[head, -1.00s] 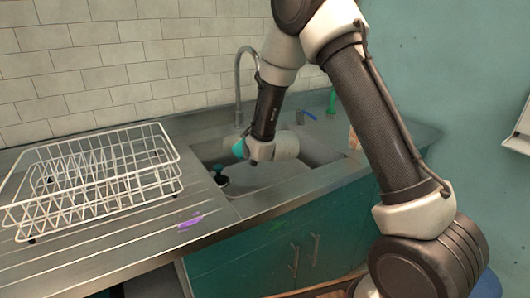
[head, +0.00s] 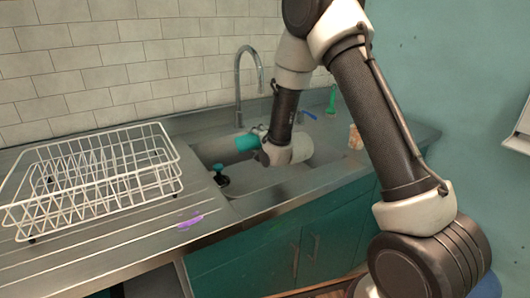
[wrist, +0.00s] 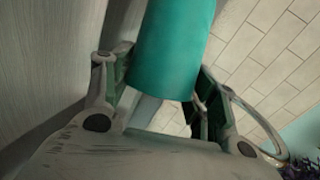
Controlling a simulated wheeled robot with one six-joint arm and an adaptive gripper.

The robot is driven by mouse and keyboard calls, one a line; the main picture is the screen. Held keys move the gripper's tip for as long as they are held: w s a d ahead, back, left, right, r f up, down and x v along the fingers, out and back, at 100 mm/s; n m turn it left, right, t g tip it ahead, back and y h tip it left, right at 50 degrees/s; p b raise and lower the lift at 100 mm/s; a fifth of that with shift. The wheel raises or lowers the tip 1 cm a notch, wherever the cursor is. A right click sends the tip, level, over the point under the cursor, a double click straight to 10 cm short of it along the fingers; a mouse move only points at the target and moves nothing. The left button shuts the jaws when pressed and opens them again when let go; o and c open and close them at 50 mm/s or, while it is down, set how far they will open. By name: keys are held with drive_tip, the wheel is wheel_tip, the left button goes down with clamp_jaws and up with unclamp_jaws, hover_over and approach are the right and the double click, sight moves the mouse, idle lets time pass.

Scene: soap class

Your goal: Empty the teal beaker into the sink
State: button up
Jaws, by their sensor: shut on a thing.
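The teal beaker (head: 247,142) is in my gripper (head: 259,142) above the back part of the sink (head: 268,179). It lies tilted close to level in the head view, pointing left. In the wrist view the teal beaker (wrist: 173,45) sits between the two fingers of my gripper (wrist: 158,88), which are shut on its sides. The beaker's mouth and contents are hidden. I see no stream of liquid.
A tall grey tap (head: 238,85) stands behind the sink. A dark object with a teal top (head: 220,176) is at the sink's left side. A white wire rack (head: 95,180) fills the left drainboard. A green bottle (head: 331,100) stands behind.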

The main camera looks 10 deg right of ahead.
drive_tip(key=shift+d, duration=0.15)
drive_tip(key=shift+s+d+r+m+t+y, duration=0.1)
drive_tip(key=shift+d+m+t+y, duration=0.35)
drive_tip(key=shift+m, duration=0.65)
drive_tip(key=shift+a, duration=0.25)
drive_tip(key=shift+m+y, duration=0.35)
drive_tip(key=shift+m, duration=0.05)
